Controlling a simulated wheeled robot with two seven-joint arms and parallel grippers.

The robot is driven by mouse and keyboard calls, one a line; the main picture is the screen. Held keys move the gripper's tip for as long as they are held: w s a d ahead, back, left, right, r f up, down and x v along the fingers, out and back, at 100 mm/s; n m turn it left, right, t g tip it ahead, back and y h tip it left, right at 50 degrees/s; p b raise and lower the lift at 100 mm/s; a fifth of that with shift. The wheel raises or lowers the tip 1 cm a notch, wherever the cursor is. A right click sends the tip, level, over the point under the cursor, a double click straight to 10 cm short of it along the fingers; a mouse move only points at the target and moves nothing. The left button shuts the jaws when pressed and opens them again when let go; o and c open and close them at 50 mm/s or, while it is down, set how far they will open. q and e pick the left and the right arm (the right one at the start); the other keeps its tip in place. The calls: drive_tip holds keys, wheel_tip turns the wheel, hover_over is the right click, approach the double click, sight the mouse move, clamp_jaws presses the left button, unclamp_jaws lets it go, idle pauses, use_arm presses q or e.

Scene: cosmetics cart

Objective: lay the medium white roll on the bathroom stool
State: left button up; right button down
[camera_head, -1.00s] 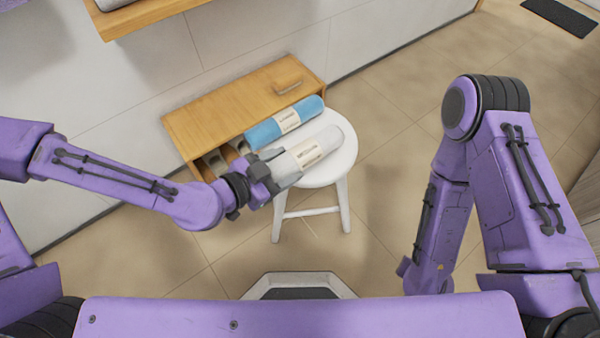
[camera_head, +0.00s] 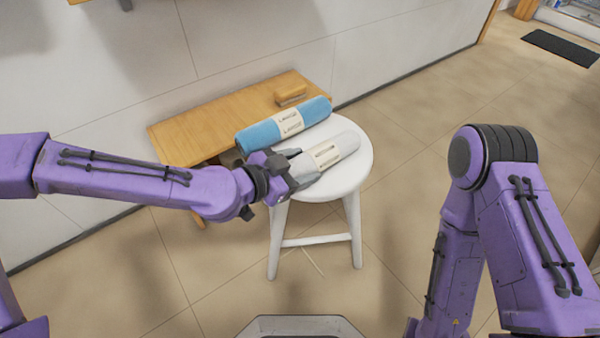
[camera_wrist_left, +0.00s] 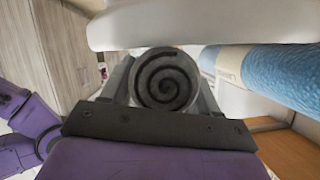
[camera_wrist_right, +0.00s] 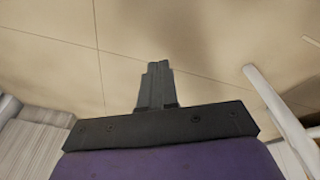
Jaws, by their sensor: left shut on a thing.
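The white roll (camera_head: 335,150) has a pale label band and is over the white stool's seat (camera_head: 352,178). My left gripper (camera_head: 300,170) is shut on its near-left end. In the left wrist view the roll's grey spiral end (camera_wrist_left: 167,80) faces the camera between the fingers, with the stool's seat (camera_wrist_left: 200,24) close by. I cannot tell whether the roll touches the seat. A blue roll (camera_head: 262,135) with a pale label lies beside it on the wall side. My right gripper (camera_wrist_right: 155,85) has its fingers together, empty, above the floor; the head view does not show it.
The tiled floor right of the stool is clear. A dark mat (camera_head: 560,47) lies far off at the upper right.

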use_arm(q)
drive_tip(key=o, duration=1.2)
drive_tip(key=shift+c, duration=0.2)
drive_tip(key=p+v, duration=1.2)
drive_tip(key=p, duration=0.1)
use_arm(e)
wheel_tip(320, 180, up, 13)
drive_tip(key=w+m+t+h, duration=0.1)
drive_tip(key=w, duration=0.1)
drive_tip(key=shift+d+t, duration=0.3)
drive_tip(key=shift+d, duration=0.15)
use_arm(q)
drive_tip(key=shift+a+f, duration=0.1)
use_arm(e)
drive_tip(key=shift+r, duration=0.1)
